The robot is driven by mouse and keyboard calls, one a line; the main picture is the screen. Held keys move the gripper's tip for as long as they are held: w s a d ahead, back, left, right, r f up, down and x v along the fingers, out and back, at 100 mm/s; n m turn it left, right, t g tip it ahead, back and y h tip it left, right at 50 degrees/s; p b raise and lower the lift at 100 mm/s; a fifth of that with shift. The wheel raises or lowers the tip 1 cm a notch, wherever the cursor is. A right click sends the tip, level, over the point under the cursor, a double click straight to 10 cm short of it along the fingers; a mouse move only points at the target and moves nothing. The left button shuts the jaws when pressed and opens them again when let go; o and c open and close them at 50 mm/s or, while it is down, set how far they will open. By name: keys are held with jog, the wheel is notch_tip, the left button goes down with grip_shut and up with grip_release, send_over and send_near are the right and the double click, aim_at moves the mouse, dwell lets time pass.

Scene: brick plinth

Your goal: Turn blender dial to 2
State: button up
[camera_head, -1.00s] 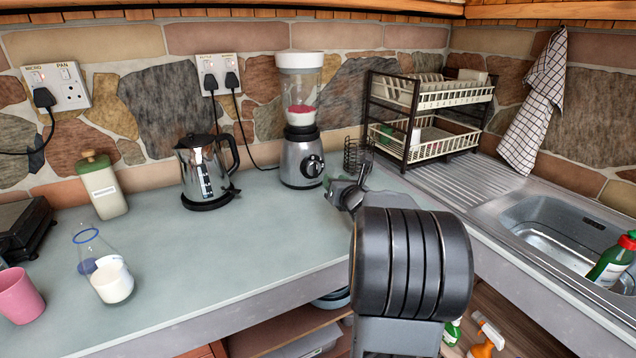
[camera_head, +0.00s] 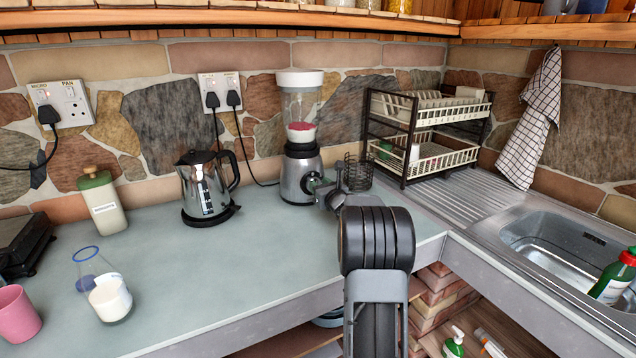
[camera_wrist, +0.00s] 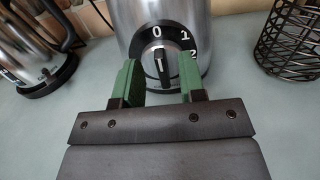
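The blender (camera_head: 300,150) stands on the counter against the stone wall, with pinkish-red contents at the bottom of its jar. Its black dial (camera_wrist: 158,66) faces my gripper in the wrist view, with white marks 0, 1 and a partly hidden 2 around it. The knob's ridge stands nearly upright, its upper end towards the 0. My gripper (camera_wrist: 160,78) is open, its two green fingers on either side of the dial, with gaps visible between fingers and ridge. In the head view my gripper (camera_head: 326,190) is at the blender's front right, partly hidden by my arm.
A steel kettle (camera_head: 207,188) stands left of the blender. A black wire basket (camera_head: 358,172) is close to its right, also in the wrist view (camera_wrist: 288,45). A dish rack (camera_head: 425,140) and sink (camera_head: 560,250) lie further right.

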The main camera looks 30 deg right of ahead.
jog(key=shift+w+d, duration=0.1)
jog(key=shift+w, duration=0.65)
jog(key=shift+c, duration=0.5)
grip_shut()
